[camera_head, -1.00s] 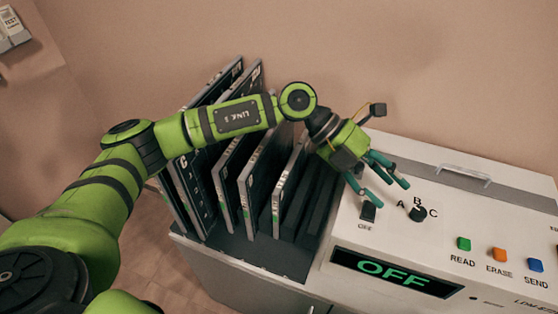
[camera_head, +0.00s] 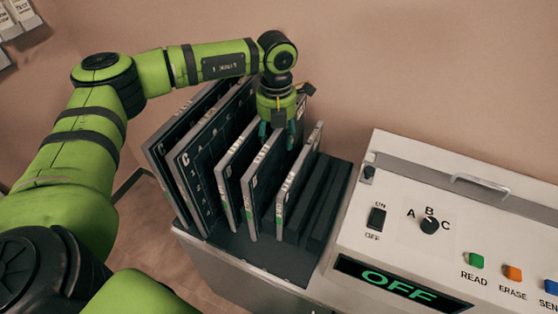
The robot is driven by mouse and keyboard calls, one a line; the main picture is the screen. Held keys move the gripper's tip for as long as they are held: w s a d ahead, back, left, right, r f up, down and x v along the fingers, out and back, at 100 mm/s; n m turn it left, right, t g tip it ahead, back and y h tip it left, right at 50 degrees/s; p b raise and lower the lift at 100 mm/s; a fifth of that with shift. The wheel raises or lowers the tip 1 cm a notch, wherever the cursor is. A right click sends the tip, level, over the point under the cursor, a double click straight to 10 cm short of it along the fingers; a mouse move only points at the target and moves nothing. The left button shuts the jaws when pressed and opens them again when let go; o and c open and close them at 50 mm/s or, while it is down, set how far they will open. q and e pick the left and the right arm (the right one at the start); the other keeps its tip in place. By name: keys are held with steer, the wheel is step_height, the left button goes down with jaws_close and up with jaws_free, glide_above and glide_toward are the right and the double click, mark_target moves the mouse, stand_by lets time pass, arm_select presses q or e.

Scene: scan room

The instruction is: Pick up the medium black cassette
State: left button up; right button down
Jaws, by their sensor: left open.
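Several black cassettes with pale edges stand upright in a dark rack (camera_head: 262,262), largest at left and smallest at right. Two medium black cassettes stand in the middle, a left one (camera_head: 231,190) and a right one (camera_head: 262,185). My left gripper (camera_head: 278,138) points down at the far top end of the right medium cassette, its teal fingers open. One finger shows on each side of that cassette's top edge; whether they touch it I cannot tell. The gripper hides part of the far ends. My right gripper is not in view.
Two large cassettes (camera_head: 204,160) stand close on the left, and a small cassette (camera_head: 298,185) close on the right. Empty dark slots (camera_head: 322,200) lie right of it. A white console (camera_head: 400,220) with a switch, knob, coloured buttons and an "OFF" display stands further right.

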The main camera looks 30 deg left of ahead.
arm_select(q)
steer(key=shift+f, duration=0.65)
jaws_close()
steer(key=shift+d+r, duration=0.1)
steer(key=shift+w+r, duration=0.1)
steer(key=shift+r, duration=0.05)
step_height(320, 180, up, 10)
steer(key=b, duration=0.3)
step_height(320, 180, up, 9)
steer(key=p, duration=0.6)
steer(key=shift+p, duration=0.3)
stand_by(0.3)
